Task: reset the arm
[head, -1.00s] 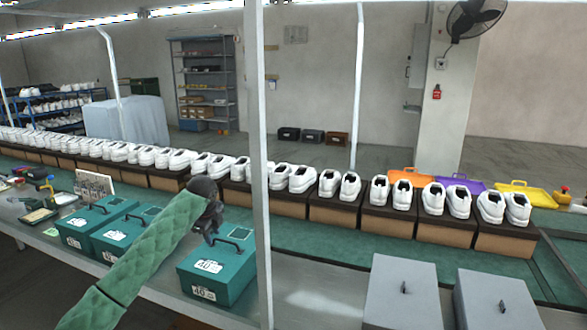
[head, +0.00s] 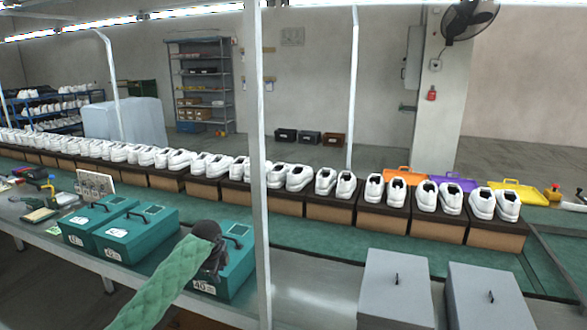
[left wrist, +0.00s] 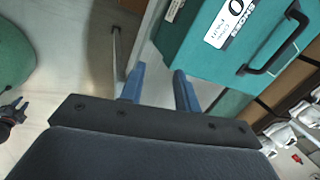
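My left arm, in a green quilted sleeve, comes in from the lower left of the head view. Its dark gripper (head: 213,268) hangs in front of the right-hand teal box (head: 238,275) and partly hides it. In the left wrist view the two blue fingers (left wrist: 159,88) are apart with nothing between them. The teal box (left wrist: 205,55) with its white label and black handle is beyond them, at the upper right. A small dark claw-like part (left wrist: 10,112) at the left edge may be my right gripper; its finger state is unclear. The head view does not show my right arm.
Two more teal boxes (head: 133,237) stand to the left on the bench. A pale upright post (head: 259,170) rises just right of the gripper. Grey boxes (head: 397,290) stand at the lower right. Behind runs a row of white shoes (head: 300,177) on brown boxes.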

